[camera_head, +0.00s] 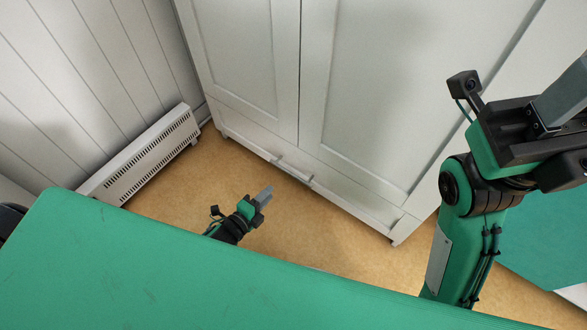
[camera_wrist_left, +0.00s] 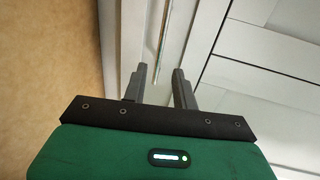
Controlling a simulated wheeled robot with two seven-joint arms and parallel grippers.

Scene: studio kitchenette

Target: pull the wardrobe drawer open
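The white wardrobe (camera_head: 375,85) stands against the wall, and its wide low drawer (camera_head: 345,196) looks shut, flush with the front. The drawer's bar handle (camera_head: 294,172) sits at the middle of its front. My left gripper (camera_head: 266,192) is low above the floor, in front of the handle and apart from it. In the left wrist view its two fingers (camera_wrist_left: 159,86) are spread with nothing between them, and the handle (camera_wrist_left: 162,42) shows beyond the fingertips. My right gripper (camera_head: 562,98) is raised at the right, partly cut off by the frame edge; its opening cannot be made out.
A white slatted heater (camera_head: 150,157) stands along the panelled wall at the left. The wooden floor (camera_head: 185,190) between the heater and the wardrobe is clear.

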